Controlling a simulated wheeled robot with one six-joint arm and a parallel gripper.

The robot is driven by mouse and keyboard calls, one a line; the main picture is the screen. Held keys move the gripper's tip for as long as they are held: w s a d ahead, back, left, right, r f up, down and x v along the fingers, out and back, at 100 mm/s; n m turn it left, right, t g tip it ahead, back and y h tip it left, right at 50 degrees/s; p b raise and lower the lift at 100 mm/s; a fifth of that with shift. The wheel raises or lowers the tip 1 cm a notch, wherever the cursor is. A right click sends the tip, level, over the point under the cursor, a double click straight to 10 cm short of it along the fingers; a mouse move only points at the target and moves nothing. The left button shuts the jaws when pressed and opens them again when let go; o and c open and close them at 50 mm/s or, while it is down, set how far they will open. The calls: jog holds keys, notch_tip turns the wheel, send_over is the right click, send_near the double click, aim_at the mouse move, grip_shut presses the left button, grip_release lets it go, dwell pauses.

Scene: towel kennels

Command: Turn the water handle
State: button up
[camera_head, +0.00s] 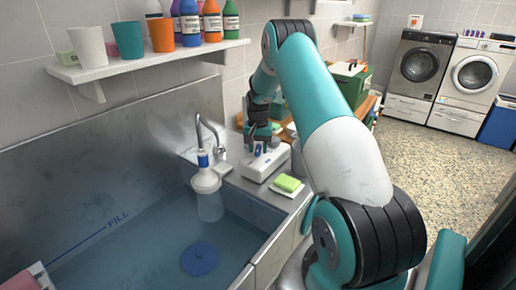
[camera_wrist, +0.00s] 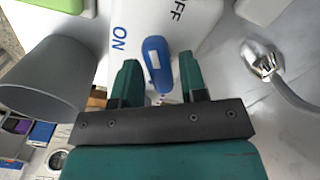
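The water handle is a blue lever (camera_wrist: 157,62) on a white box (camera_head: 263,165) at the basin's right side. In the wrist view the box top (camera_wrist: 178,20) carries blue "ON" to the left of the lever and "OFF" above it. My gripper (camera_wrist: 160,85) is open, with one finger on each side of the lever's near end and a visible gap on both sides. In the head view my gripper (camera_head: 258,148) is just above the box and partly hides the lever.
The steel basin (camera_head: 130,115) holds bluish water, with a "FILL" line and a blue disc (camera_head: 200,258). A green sponge (camera_head: 288,183) lies beside the box. A grey cup (camera_wrist: 45,78) stands close to my left finger. A shelf (camera_head: 150,62) holds cups and bottles.

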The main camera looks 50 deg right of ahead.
aim_at(258, 148)
jog(key=shift+o, duration=0.5)
notch_tip(258, 148, up, 17)
jog(key=b, duration=0.3)
jog(key=shift+r, duration=0.2)
dwell(6.3)
